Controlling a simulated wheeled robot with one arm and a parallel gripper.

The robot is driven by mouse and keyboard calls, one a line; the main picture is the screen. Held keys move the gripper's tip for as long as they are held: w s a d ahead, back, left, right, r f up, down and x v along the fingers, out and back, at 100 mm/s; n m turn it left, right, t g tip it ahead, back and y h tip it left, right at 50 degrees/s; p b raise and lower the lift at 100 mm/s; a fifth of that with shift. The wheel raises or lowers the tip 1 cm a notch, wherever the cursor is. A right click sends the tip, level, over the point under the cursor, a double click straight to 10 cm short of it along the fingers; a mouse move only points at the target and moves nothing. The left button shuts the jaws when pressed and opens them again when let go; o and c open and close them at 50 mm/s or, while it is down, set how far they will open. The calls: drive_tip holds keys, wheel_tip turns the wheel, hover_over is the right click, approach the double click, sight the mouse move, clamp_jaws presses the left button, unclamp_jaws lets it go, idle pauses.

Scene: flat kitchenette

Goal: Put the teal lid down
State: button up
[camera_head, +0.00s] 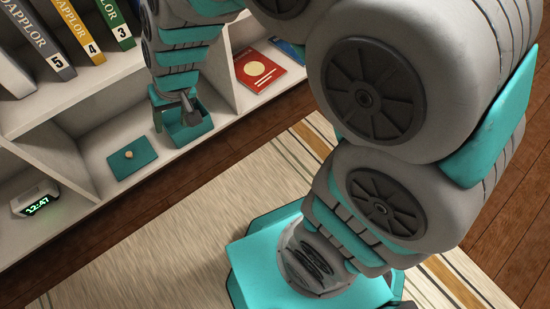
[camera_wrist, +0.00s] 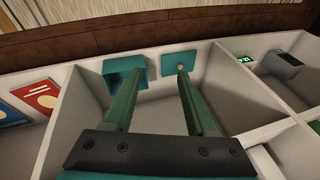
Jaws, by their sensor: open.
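The teal lid (camera_head: 132,157) is a flat square plate with a small light knob. It lies flat on the floor of a low shelf compartment in the head view. In the wrist view the lid (camera_wrist: 171,66) is near the tip of the right finger. An open teal box (camera_head: 192,130) stands beside it, to its right in the head view; the box (camera_wrist: 125,72) is left of the lid in the wrist view. My gripper (camera_head: 173,110) is open and empty, at the box in the head view. Its two fingers (camera_wrist: 160,78) are spread apart in the wrist view.
White dividers (camera_head: 62,150) bound the compartment. A digital clock (camera_head: 36,200) is in the left compartment, a red book (camera_head: 258,70) in the right one. Numbered binders (camera_head: 80,30) stand on the shelf above. A striped rug (camera_head: 190,215) covers the floor in front.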

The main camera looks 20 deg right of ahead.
drive_tip(key=s+d+r+g+h, duration=0.1)
drive_tip(key=s+d+r+g, duration=0.1)
drive_tip(key=s+d, duration=0.7)
drive_tip(key=s+d+r+m+g+h, duration=0.1)
drive_tip(key=s+d+g+h, duration=0.1)
drive_tip(key=s+d, duration=0.7)
drive_tip(key=s, duration=0.4)
drive_tip(key=shift+s+d+r, duration=0.15)
drive_tip(key=shift+d+r, duration=0.1)
drive_tip(key=shift+r, duration=0.15)
